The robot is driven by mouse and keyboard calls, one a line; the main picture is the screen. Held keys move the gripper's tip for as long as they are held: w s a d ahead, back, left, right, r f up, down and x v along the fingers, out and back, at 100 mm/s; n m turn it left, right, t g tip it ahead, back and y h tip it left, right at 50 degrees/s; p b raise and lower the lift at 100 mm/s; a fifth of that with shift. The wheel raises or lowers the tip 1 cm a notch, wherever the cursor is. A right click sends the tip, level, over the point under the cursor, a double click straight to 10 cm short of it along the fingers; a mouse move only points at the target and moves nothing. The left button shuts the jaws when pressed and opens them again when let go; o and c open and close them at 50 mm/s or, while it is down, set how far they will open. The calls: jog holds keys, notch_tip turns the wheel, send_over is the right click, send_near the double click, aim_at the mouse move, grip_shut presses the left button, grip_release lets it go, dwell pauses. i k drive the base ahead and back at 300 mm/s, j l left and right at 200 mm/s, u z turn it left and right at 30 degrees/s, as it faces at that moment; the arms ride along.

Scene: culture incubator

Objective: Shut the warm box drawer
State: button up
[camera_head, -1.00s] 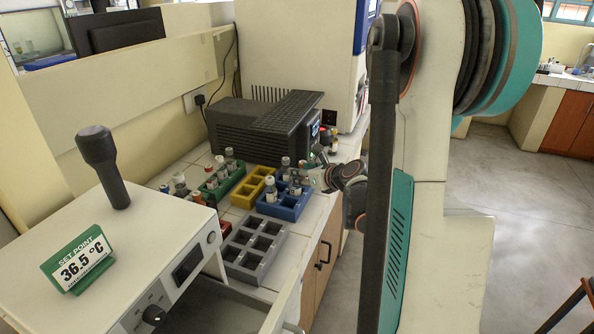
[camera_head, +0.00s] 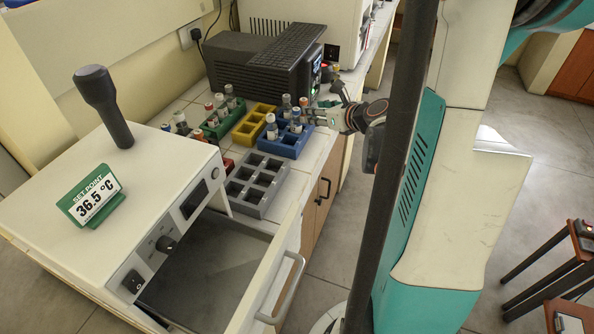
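The warm box (camera_head: 165,165) is the white cabinet at the left, with a knob and a small display on its front. Its drawer (camera_head: 215,262) is pulled out, and the part of its grey floor that shows is bare. The drawer's front panel (camera_head: 262,283) faces right and carries a grey bar handle (camera_head: 292,290). My gripper (camera_head: 318,108) is beyond the drawer, by the right side of the blue rack (camera_head: 283,146). It is apart from the handle. Its fingers look spread, with nothing seen between them.
A grey rack (camera_head: 257,184), a yellow rack (camera_head: 253,125) and a green rack (camera_head: 222,122) stand on the tiled bench behind the drawer. A black device (camera_head: 245,70) is farther back. A green set-point sign (camera_head: 92,195) sits on the warm box.

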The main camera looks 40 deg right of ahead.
aim_at(225, 275)
jog(key=k+j+u, duration=0.1)
jog(key=k, duration=0.3)
jog(key=k+j+u, duration=0.15)
jog(key=k, duration=0.25)
jog(key=k+j+u, duration=0.1)
jog(key=k+j, duration=0.15)
jog(key=k, duration=0.15)
